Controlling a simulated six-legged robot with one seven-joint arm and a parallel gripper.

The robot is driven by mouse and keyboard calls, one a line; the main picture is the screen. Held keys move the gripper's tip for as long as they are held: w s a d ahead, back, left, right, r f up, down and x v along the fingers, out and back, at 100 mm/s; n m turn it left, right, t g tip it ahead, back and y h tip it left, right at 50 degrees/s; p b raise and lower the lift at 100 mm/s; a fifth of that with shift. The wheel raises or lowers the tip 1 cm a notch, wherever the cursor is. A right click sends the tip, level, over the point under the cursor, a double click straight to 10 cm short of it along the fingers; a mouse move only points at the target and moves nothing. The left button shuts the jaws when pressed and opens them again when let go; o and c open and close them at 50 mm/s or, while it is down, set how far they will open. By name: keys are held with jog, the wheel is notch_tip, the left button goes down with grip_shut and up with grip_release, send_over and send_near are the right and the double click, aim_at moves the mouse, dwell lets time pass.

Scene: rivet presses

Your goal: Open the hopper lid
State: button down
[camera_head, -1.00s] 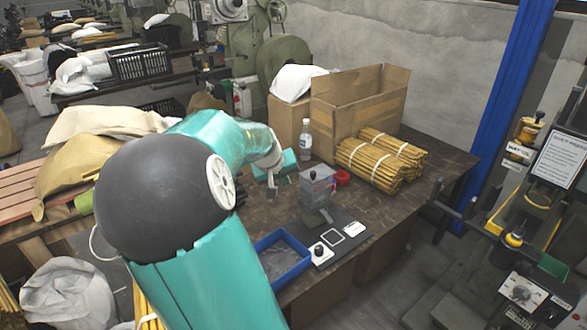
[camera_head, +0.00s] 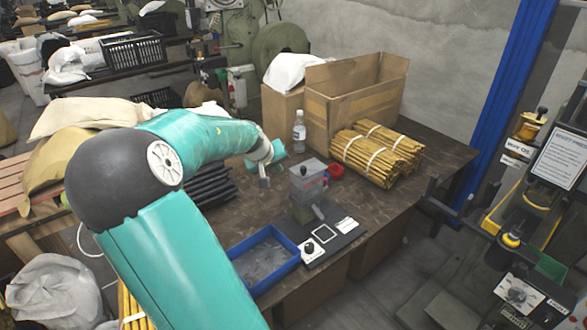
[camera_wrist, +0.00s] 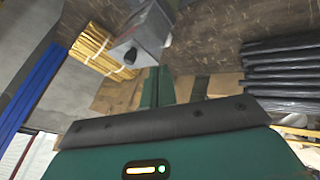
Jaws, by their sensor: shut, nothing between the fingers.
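The hopper (camera_head: 309,182) is a small grey box-like unit on a dark base on the table, its lid on top looking closed. A small dark knob shows at its upper part. In the wrist view the green fingers of my gripper (camera_wrist: 157,74) are together and empty, below the hopper in the picture. The lid's hinge cannot be made out.
A blue tray (camera_head: 262,262) lies in front of the hopper, and a control panel (camera_head: 325,236) beside it. A bottle (camera_head: 299,132), a cardboard box (camera_head: 350,100) and bundled yellow rods (camera_head: 375,152) stand behind. Dark rods (camera_head: 208,183) lie left of my gripper.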

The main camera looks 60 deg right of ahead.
aim_at(300, 174)
jog(key=shift+s+d+f, duration=0.45)
jog(key=shift+d+f, duration=0.15)
jog(key=shift+d, duration=0.4)
jog(key=shift+s+d+f, duration=0.4)
jog(key=shift+d+f, duration=0.25)
jog(key=shift+d, duration=0.3)
jog(key=shift+s+d+f, duration=0.45)
jog(key=shift+d+f, duration=0.15)
jog(key=shift+d, duration=0.4)
jog(key=shift+s, duration=0.25)
jog(key=shift+s+n, duration=0.15)
jog(key=shift+n, duration=0.15)
